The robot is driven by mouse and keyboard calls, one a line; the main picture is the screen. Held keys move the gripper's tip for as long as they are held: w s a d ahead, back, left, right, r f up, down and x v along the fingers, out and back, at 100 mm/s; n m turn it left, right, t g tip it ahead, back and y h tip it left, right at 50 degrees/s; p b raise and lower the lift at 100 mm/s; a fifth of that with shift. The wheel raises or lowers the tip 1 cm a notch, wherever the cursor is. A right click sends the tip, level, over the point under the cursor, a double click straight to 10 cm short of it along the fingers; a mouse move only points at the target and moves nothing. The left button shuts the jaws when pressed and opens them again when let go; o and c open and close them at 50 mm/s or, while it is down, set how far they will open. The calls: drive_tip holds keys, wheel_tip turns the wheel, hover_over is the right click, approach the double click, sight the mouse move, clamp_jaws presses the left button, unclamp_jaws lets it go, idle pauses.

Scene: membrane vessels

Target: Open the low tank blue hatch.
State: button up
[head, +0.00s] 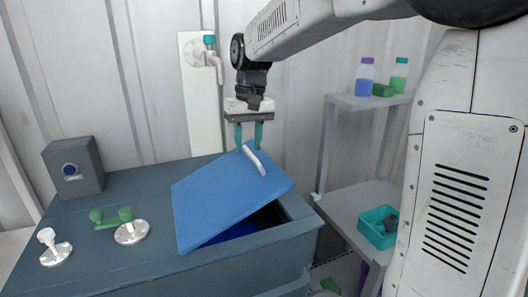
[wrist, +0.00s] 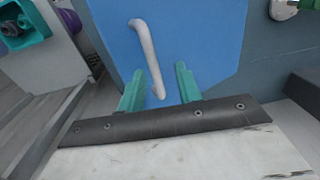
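The blue hatch (head: 222,198) on the low tank (head: 130,262) is partly raised and tilted, with a dark blue gap under its near right edge. Its white bar handle (head: 256,160) lies near the upper right edge. My gripper (head: 248,148) is above that edge, its teal fingers apart and pointing down at the handle's far end. In the wrist view, the hatch (wrist: 205,40) fills the middle. One end of the handle (wrist: 147,45) lies between the open fingertips (wrist: 159,68). I cannot tell whether a finger touches the handle or hatch.
A green-handled valve (head: 130,232), a white knob fitting (head: 55,248) and a grey box (head: 74,168) stand on the tank top at left. A shelf (head: 350,205) at right holds bottles and a teal bin (head: 376,232). A wall pipe (head: 212,62) is behind.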

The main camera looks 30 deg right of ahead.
drive_tip(key=shift+r, duration=0.95)
drive_tip(key=s+r, duration=0.1)
drive_tip(key=s, duration=1.5)
drive_tip(key=shift+a+r, duration=0.2)
drive_tip(key=shift+a, duration=0.05)
